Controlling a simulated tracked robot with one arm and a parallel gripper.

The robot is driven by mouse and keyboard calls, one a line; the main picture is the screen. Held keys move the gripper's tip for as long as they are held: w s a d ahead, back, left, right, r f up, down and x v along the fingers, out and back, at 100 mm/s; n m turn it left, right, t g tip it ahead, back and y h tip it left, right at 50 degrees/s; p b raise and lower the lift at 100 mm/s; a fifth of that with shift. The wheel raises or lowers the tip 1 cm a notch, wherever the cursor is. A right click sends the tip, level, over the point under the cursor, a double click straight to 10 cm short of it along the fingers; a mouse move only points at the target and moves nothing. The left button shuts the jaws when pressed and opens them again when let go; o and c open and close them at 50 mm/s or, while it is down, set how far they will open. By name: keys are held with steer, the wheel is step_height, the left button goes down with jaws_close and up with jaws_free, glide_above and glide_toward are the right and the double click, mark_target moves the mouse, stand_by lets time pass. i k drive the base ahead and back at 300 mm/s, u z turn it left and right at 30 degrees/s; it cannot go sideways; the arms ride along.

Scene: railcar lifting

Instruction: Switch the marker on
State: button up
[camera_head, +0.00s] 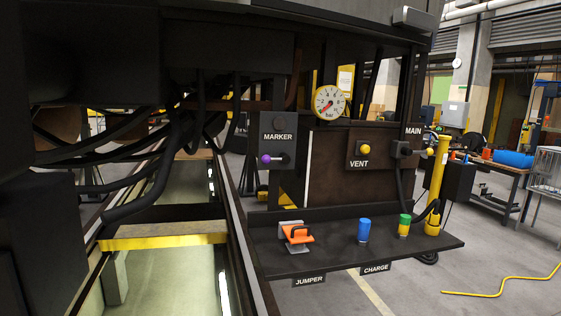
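The MARKER panel (278,153) is a dark grey plate hanging just left of the picture's centre, under the dark body of the railcar. It carries a switch with a purple knob (266,160), which sits at the left on a short pale horizontal stem. A round dark lamp (279,123) above the label shows no light. Nothing touches the knob. My gripper does not show in this view, so its opening and any hold are hidden.
Right of the panel are a pressure gauge (329,102), a yellow VENT button (365,150) and the MAIN box (402,149). Below, a dark shelf (340,258) holds an orange clamp (297,233), a blue cylinder (364,230) and a green-yellow cylinder (404,225). Thick black cables (150,180) hang at left.

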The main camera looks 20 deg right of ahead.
mark_target(275, 159)
steer(key=i, duration=1.65)
